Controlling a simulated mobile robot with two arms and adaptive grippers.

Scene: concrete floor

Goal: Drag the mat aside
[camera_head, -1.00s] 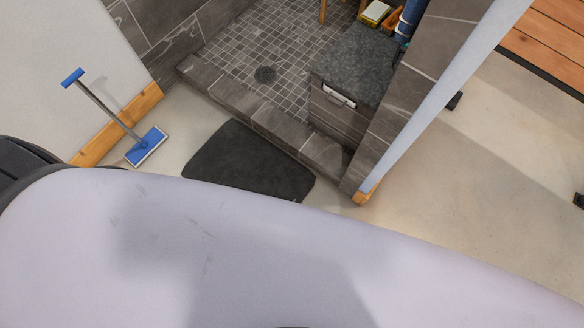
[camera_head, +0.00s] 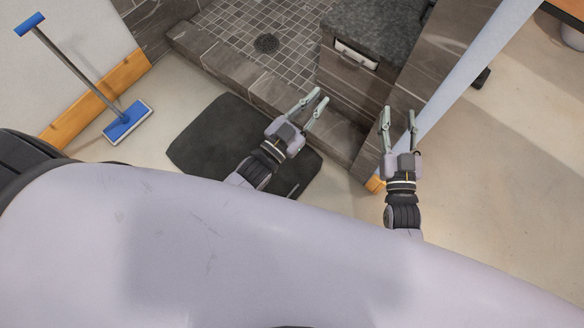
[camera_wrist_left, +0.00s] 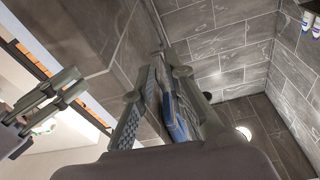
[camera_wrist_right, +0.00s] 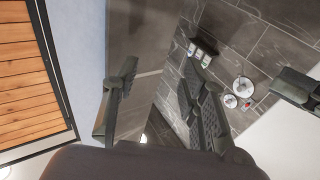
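The dark grey mat (camera_head: 212,138) lies flat on the concrete floor, along the outer side of the tiled shower curb. My left gripper (camera_head: 318,96) is over the mat's right part in the head view, fingers apart and empty; its arm hides part of the mat. It appears raised above the floor. My right gripper (camera_head: 399,110) is right of the mat, in front of the wall end, fingers apart and empty. The wrist views show the open left fingers (camera_wrist_left: 155,85) and open right fingers (camera_wrist_right: 157,92), with no mat between them.
The tiled curb (camera_head: 225,72) bounds the mat's far side. A grey-topped cabinet (camera_head: 372,30) stands beyond it, and a wall end (camera_head: 395,125) rises at the right. A blue floor squeegee or mop (camera_head: 127,122) leans at the left. Floor (camera_head: 500,180) at the right is clear.

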